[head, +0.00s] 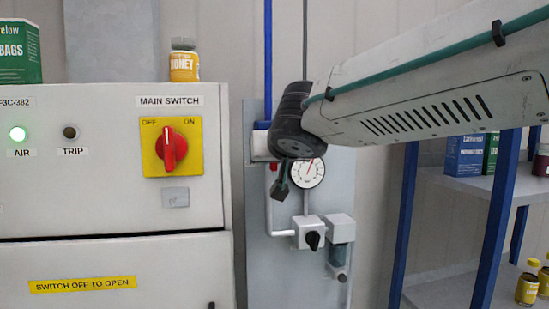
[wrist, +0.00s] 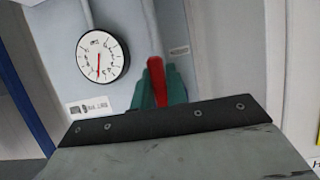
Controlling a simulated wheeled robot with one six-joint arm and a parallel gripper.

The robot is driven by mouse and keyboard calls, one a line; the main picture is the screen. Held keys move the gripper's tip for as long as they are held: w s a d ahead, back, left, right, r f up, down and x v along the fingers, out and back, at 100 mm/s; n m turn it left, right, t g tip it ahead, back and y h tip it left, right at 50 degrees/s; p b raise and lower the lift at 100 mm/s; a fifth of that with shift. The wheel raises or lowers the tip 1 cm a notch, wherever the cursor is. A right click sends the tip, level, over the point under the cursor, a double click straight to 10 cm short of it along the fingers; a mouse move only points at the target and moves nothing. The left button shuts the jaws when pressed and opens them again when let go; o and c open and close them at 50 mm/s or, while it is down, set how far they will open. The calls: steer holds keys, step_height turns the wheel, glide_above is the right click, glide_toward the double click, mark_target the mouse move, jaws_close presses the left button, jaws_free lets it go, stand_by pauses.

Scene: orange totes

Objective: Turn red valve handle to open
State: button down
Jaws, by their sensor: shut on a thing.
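The red valve handle (wrist: 157,80) stands upright in the wrist view, between the two teal fingers of my gripper (wrist: 159,92). My gripper is shut on it. In the head view my gripper (head: 281,190) is at the wall panel, left of the round gauge, and my wrist hides most of the valve. Only a small red part (head: 273,167) shows there. The handle's lower end is hidden behind my gripper in the wrist view.
The pressure gauge (head: 308,172) is close to the right of my gripper. A regulator with a black knob (head: 312,240) sits below. A cabinet with a red main switch (head: 171,148) stands left. A blue-framed shelf (head: 480,187) with goods is on the right.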

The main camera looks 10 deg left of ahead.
steer(key=c, duration=1.4)
jaws_free()
steer(key=v, duration=0.7)
steer(key=shift+s, duration=0.35)
steer(key=shift+d+r, duration=0.1)
steer(key=shift+d, duration=0.05)
